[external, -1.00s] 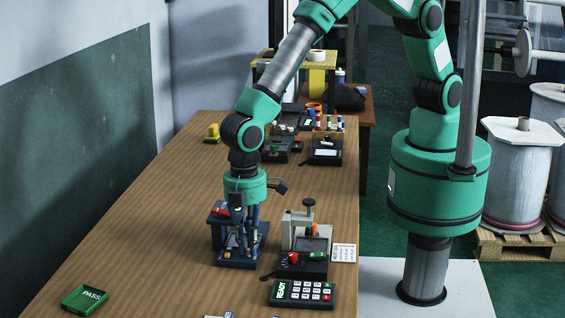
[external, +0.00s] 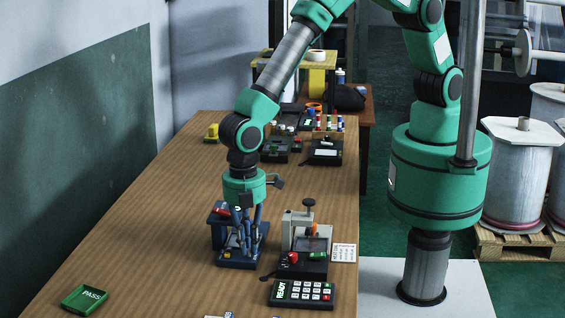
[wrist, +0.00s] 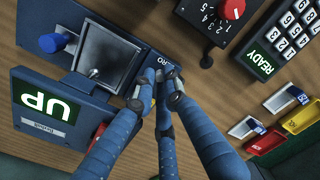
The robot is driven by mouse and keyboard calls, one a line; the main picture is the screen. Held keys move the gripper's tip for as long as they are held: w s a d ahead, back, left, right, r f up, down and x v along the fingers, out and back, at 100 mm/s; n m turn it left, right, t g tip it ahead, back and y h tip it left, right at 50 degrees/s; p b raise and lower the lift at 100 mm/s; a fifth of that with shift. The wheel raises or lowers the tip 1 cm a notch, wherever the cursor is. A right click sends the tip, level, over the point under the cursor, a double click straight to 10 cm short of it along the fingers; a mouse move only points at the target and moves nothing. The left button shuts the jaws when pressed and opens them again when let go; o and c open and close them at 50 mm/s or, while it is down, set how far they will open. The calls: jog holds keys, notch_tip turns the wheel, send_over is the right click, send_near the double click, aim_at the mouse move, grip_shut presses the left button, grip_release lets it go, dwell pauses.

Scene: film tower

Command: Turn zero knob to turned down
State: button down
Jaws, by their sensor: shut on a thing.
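A dark blue device (external: 217,240) stands on the wooden table; in the wrist view its blue body (wrist: 92,22) has a square metal plate (wrist: 105,55), a blue button and a green "UP" display (wrist: 48,105). A label ending in "RO" (wrist: 166,61) sits by my fingertips. My three-fingered gripper (wrist: 156,92) points down over the device, its fingers closed in around the zero knob beside that label. The fingers hide most of the knob, so its angle cannot be read. In the external view my gripper (external: 241,238) reaches down to the device.
A black unit with a red knob (wrist: 231,8) and a keypad reading "READY" (external: 302,292) stand close on the right. A green "PASS" tray (external: 85,298) lies at the front left. The table's left side is largely clear.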

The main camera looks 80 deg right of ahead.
jog(key=c, duration=1.8)
grip_release()
notch_tip(320, 180, up, 12)
jog(key=shift+w, duration=0.15)
